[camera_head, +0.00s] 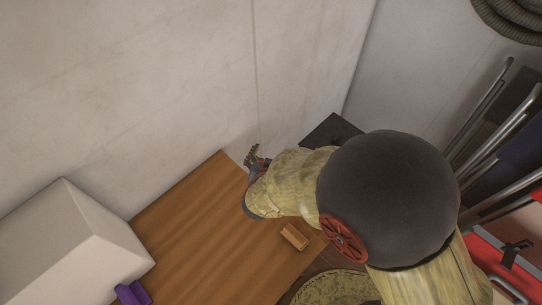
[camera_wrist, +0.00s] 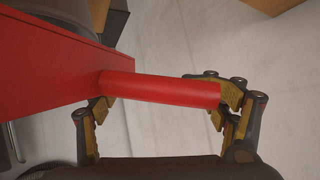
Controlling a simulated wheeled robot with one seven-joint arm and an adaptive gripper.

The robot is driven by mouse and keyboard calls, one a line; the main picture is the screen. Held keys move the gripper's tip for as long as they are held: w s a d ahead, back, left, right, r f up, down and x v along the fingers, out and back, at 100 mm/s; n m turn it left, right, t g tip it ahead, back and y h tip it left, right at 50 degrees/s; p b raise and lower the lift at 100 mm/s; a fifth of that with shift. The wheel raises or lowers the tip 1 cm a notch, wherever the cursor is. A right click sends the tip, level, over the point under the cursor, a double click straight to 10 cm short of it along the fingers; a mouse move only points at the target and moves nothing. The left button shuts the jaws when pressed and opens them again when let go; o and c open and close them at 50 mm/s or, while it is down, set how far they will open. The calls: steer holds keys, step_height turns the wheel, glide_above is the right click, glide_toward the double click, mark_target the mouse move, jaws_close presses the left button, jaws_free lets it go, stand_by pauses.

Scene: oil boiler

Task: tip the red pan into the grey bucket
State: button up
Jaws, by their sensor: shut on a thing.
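The red pan (camera_wrist: 45,65) fills the left of the wrist view, with its round red handle (camera_wrist: 150,89) pointing right. My gripper (camera_wrist: 165,103) is shut on this handle, its yellow-lined fingers at both ends of the visible handle. In the head view my gripper (camera_head: 257,160) is at the far right end of the wooden table, close to the wall. My arm hides most of the pan there, so its tilt and contents cannot be told. I cannot make out the grey bucket for sure; a dark grey rounded shape (camera_wrist: 45,12) shows behind the pan in the wrist view.
The wooden table (camera_head: 200,225) holds a small wooden block (camera_head: 294,236). A white box (camera_head: 75,240) and a purple thing (camera_head: 133,293) are at left. A dark flat thing (camera_head: 328,131) stands behind my arm. Folded chairs (camera_head: 500,130) and a red case (camera_head: 490,255) crowd the right.

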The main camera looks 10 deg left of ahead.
steer(key=shift+w+d+r+g+p, duration=0.1)
steer(key=shift+w+r+g+p, duration=0.15)
steer(key=shift+r+p, duration=0.2)
stand_by(0.4)
steer(key=shift+d+r+m+g+p, duration=0.1)
steer(key=shift+r+m+g+p, duration=0.15)
steer(key=shift+m+p, duration=0.1)
steer(key=shift+w+r+y, duration=0.1)
steer(key=shift+r+y, duration=0.05)
steer(key=shift+y, duration=0.15)
steer(key=shift+w+d+r+g+p, duration=0.15)
steer(key=shift+d+r+g+p, duration=0.1)
steer(key=shift+g+p, duration=0.1)
stand_by(0.6)
steer(key=shift+w+d+r+m+g+y, duration=0.15)
steer(key=shift+w+r+m+g+y, duration=0.1)
steer(key=shift+r+y, duration=0.15)
steer(key=shift+w+d+r+g, duration=0.25)
steer(key=shift+r+g, duration=0.05)
steer(key=shift+r, duration=0.05)
stand_by(0.8)
